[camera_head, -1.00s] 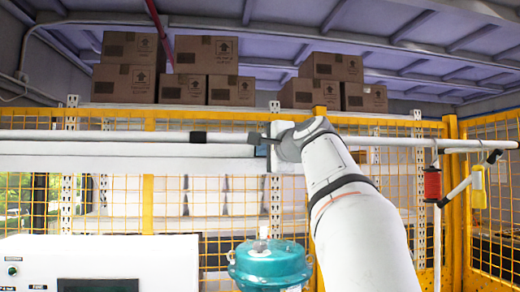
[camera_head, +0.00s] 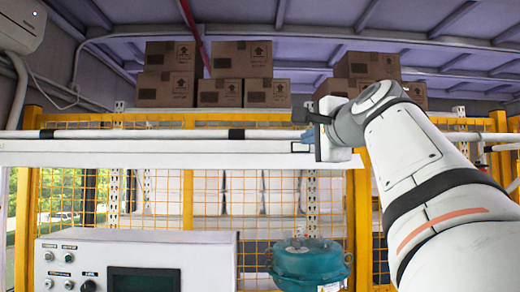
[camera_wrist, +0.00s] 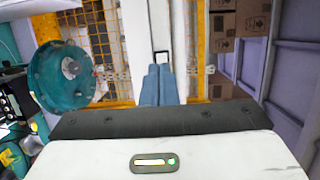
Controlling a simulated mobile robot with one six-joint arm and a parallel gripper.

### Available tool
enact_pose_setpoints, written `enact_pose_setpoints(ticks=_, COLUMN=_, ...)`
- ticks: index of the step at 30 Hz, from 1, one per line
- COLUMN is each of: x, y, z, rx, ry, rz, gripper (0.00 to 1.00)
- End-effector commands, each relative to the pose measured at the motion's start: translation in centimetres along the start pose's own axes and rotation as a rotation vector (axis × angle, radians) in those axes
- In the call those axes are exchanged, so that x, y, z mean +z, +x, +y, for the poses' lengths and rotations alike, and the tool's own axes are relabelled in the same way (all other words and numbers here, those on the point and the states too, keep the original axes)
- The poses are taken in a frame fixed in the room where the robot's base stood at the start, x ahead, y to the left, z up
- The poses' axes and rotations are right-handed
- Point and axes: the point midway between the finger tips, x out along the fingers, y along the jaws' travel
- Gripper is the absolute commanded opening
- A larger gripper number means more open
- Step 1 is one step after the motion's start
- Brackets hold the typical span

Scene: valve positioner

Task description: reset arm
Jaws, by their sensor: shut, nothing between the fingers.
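My arm reaches in from the right in the head view, raised in front of the horizontal white beam. My gripper (camera_head: 308,134) is at its end, pointing left and away, level with the beam. In the wrist view my gripper (camera_wrist: 158,85) shows as two blue-grey fingers pressed together, with nothing held. The teal valve positioner unit (camera_head: 308,262) stands below and slightly left of my arm. It also shows at the left of the wrist view (camera_wrist: 62,88), apart from the fingers.
A white control panel (camera_head: 210,250) with knobs and a dark screen stands at the lower left. The white beam (camera_head: 150,152) and yellow mesh fence (camera_head: 188,200) run behind. Cardboard boxes (camera_head: 240,60) sit on a high shelf. Space around the fingers looks clear.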

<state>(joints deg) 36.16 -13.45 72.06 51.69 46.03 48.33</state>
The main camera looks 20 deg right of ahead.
Motion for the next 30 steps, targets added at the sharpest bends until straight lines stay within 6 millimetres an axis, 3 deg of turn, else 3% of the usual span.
enact_pose_setpoints(ticks=6, x=0.4, y=-1.6, z=0.0, rx=0.0, ry=0.001, rz=0.0, gripper=0.0)
enact_pose_setpoints(ticks=23, x=0.6, y=-1.6, z=0.2, rx=0.006, ry=-0.003, rz=-0.003, gripper=0.0)
enact_pose_setpoints(ticks=26, x=1.0, y=-1.0, z=2.3, rx=0.051, ry=-0.032, rz=-0.013, gripper=0.0)
enact_pose_setpoints(ticks=29, x=2.1, y=0.2, z=7.1, rx=0.156, ry=-0.11, rz=-0.043, gripper=0.0)
enact_pose_setpoints(ticks=30, x=2.7, y=0.6, z=9.7, rx=0.212, ry=-0.155, rz=-0.063, gripper=0.0)
